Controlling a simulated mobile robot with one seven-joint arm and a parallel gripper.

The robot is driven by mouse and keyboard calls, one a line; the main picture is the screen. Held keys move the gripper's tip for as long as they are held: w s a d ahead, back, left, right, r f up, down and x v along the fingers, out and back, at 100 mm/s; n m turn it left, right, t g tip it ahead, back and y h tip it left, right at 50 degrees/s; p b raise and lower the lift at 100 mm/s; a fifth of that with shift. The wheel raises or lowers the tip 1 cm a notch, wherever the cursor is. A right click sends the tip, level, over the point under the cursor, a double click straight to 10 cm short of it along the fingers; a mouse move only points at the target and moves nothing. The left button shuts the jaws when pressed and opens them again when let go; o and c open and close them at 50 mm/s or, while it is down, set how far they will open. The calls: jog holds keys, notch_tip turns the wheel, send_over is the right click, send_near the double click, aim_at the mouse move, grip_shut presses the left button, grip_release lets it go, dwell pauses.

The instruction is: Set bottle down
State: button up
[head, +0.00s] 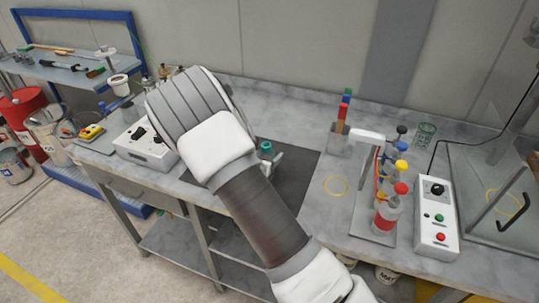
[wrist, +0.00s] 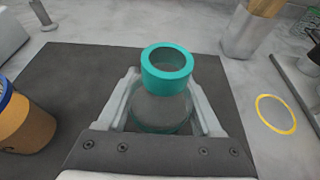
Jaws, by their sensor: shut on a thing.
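My gripper (wrist: 163,98) is shut on a clear bottle (wrist: 160,112) with a teal collar around its open-looking top. The bottle looks upright between the two fingers, over the dark mat (wrist: 75,75). Whether its base touches the mat is hidden. In the head view only the teal top of the bottle (head: 265,147) shows past my arm, above the mat (head: 292,180). A yellow ring (wrist: 275,114) lies on the grey bench to the right of the mat. It also shows in the head view (head: 335,186).
An orange-brown container with a blue rim (wrist: 25,118) stands left of my gripper. A rack of colour-capped bottles (head: 388,205), a control box (head: 437,218) and a holder with coloured items (head: 340,138) stand to the right. Bare bench lies around the yellow ring.

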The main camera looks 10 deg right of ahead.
jog(key=o, duration=1.4)
jog(key=shift+f, duration=0.1)
jog(key=shift+c, duration=0.2)
